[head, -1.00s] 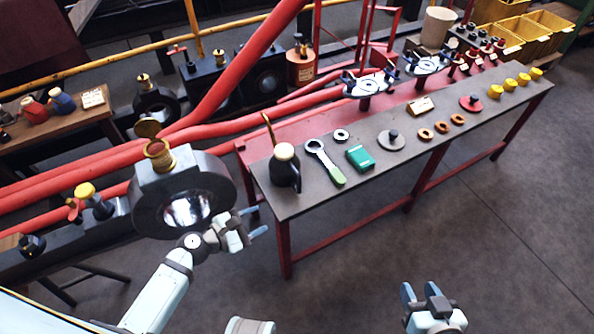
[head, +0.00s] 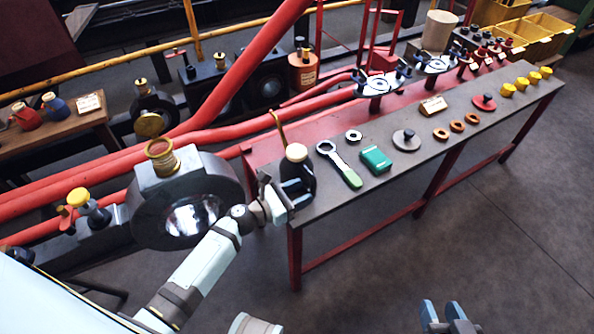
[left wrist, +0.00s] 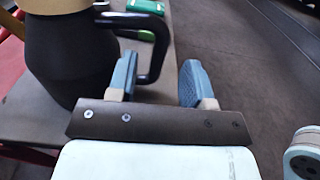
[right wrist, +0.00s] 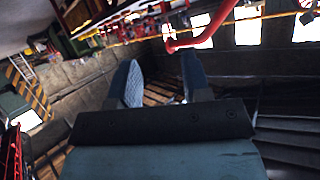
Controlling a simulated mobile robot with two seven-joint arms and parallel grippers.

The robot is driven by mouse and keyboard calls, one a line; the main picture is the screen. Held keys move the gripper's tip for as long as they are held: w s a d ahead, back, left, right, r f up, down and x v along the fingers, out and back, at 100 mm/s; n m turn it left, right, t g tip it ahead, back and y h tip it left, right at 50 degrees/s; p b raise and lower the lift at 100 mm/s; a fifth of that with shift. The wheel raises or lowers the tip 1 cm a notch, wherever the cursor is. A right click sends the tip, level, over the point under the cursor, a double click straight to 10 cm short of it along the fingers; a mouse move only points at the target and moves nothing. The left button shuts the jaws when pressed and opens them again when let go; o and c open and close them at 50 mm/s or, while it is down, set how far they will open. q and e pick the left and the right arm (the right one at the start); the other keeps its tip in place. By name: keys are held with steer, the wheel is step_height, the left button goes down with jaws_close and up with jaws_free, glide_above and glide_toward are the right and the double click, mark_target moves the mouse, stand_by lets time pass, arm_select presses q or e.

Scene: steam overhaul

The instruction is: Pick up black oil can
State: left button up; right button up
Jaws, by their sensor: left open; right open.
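The black oil can (head: 306,170) stands upright on the near left end of the grey bench (head: 330,196). It has a cream cap and a thin brass spout. My left gripper (head: 284,190) is open at the can's near side and hides part of its lower body. In the left wrist view the can's dark body (left wrist: 68,58) is left of the fingers, and its loop handle reaches across in front of the open jaws (left wrist: 160,78). Whether a finger touches the handle I cannot tell. My right gripper (head: 442,308) is open and empty, away from the bench.
A green-handled ring wrench (head: 338,165), a green box (head: 376,159) and a grey knobbed disc (head: 406,141) lie right of the can. A large round dark housing (head: 188,205) stands close left of my left arm. Floor in front of the bench is clear.

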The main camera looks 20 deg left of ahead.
arm_select(q)
steer(key=b+x, duration=0.1)
steer(key=x, duration=0.4)
steer(key=shift+w+d+f, duration=0.15)
steer(key=shift+w+d, duration=0.05)
steer(key=shift+w, duration=0.1)
steer(key=shift+w+d, duration=0.15)
steer(key=shift+w, duration=0.05)
jaws_close()
arm_select(e)
steer(key=shift+w+a+r+t+y, duration=0.15)
steer(key=shift+w+a+r+t, duration=0.15)
steer(key=shift+r, duration=0.2)
steer(key=shift+w+a+r+t+y, duration=0.15)
steer(key=shift+a+r+t, duration=0.1)
steer(key=shift+r, duration=0.2)
